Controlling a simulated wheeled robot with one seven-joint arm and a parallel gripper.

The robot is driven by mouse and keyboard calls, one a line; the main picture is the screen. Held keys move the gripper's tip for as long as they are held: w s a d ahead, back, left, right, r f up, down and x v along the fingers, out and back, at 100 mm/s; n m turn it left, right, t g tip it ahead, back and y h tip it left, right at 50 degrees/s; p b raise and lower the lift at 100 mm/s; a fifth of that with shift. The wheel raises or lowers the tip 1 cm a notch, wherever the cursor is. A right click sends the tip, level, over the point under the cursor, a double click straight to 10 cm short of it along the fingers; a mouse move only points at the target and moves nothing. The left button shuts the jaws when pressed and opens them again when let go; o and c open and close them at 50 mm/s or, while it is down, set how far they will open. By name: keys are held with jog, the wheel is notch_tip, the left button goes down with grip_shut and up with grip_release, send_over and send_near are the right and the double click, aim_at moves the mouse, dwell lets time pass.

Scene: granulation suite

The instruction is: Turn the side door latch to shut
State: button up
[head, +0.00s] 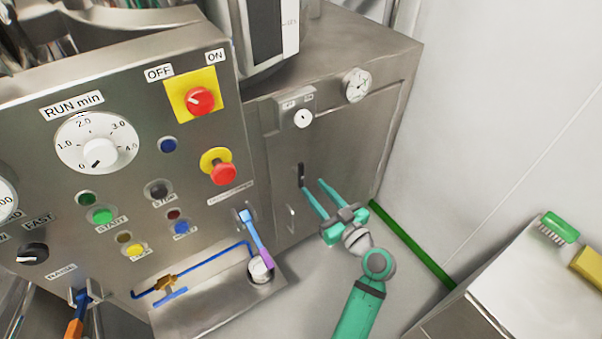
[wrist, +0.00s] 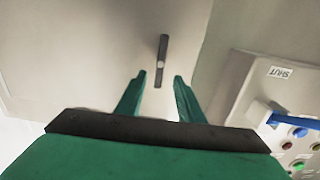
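The side door latch (head: 301,174) is a short dark bar on the grey steel side door (head: 340,140). In the wrist view the latch (wrist: 163,48) stands nearly upright, tilted slightly, with a pale round pivot near its middle. My green gripper (head: 312,185) is open and points at the door. Its fingertips sit either side of the latch's lower end in the wrist view (wrist: 158,76). Nothing is between the fingers that I can see held; whether they touch the door cannot be told.
A small box with a white dial (head: 303,118) and a gauge (head: 357,85) sit above the latch. The control panel (head: 130,190) with a purple-blue lever (head: 254,235) stands left. A white-topped bench (head: 535,290) is at right.

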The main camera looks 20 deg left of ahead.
aim_at(302, 175)
jog(key=x, duration=0.8)
jog(key=shift+w+a, duration=0.15)
jog(key=shift+a, duration=0.05)
grip_shut()
